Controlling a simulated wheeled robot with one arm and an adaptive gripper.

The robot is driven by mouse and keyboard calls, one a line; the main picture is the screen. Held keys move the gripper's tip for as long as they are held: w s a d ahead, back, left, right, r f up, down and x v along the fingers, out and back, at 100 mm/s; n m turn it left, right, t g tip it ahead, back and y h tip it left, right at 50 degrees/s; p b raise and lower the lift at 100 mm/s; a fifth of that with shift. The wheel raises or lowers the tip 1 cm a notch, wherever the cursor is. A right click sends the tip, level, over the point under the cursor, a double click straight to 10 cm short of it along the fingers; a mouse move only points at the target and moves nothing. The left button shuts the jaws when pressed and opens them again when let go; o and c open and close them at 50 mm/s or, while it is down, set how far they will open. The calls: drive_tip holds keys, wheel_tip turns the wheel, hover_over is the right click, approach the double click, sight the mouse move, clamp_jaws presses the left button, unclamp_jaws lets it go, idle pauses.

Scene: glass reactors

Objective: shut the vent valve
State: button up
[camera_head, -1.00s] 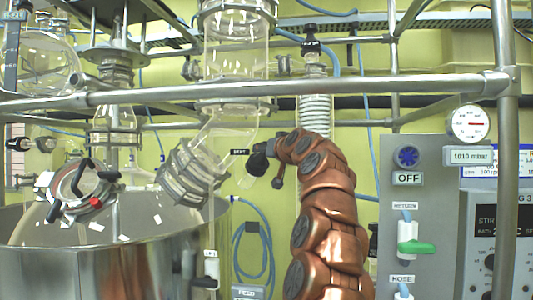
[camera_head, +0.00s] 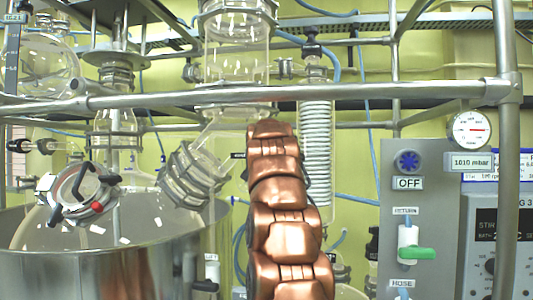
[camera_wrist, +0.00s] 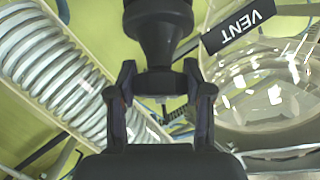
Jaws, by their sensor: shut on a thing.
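The vent valve's black knob (camera_wrist: 158,35) shows at the top centre of the wrist view. A black tag reading VENT (camera_wrist: 238,31) is to its right. My gripper (camera_wrist: 159,82) is shut on the lower end of the knob, one finger on each side. In the head view my copper arm stands upright in front of the valve and hides the knob and my gripper. Only an edge of the dark tag (camera_head: 238,156) shows beside the arm.
A glass vessel and a coiled condenser (camera_wrist: 75,75) flank the gripper closely. A metal rail (camera_head: 350,92) crosses above the arm. A steel bath (camera_head: 110,260) stands left; a control panel (camera_head: 435,200) with a gauge (camera_head: 470,130) reading 1010 mbar stands right.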

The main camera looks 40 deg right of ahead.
drive_tip(key=shift+m+g+p, duration=0.45)
drive_tip(key=shift+m+g, duration=0.15)
drive_tip(key=shift+m, duration=0.2)
drive_tip(key=shift+r+m, duration=0.1)
drive_tip(key=shift+m, duration=0.2)
idle(0.4)
drive_tip(key=shift+w+g+p, duration=0.1)
drive_tip(key=shift+g+p, duration=0.3)
drive_tip(key=shift+m, duration=0.4)
idle(1.4)
drive_tip(key=o, duration=1.2)
drive_tip(key=shift+c, duration=0.2)
drive_tip(key=shift+a, duration=0.1)
